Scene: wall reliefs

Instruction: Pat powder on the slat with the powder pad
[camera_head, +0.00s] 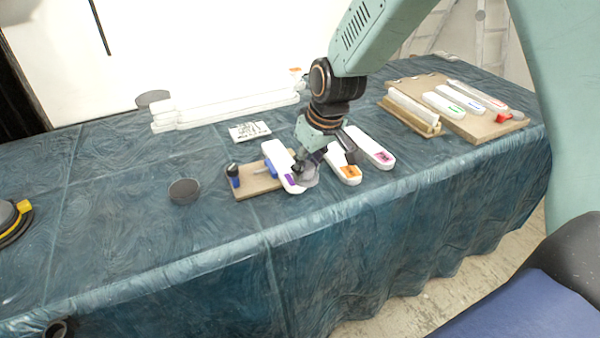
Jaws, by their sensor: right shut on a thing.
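My right gripper (325,160) reaches down from above over the table and is shut on a small greyish pad-like thing (309,177), probably the powder pad and partly hidden by the fingers. The pad is at the near end of a white slat with a purple label (279,158). I cannot tell whether it touches the slat. To the right lie a white slat with an orange label (348,173), partly behind the gripper, and one with a pink label (371,148). My left gripper is not clearly seen.
Long white mouldings (235,107) lie behind. A board with more slats (480,125) is at right.

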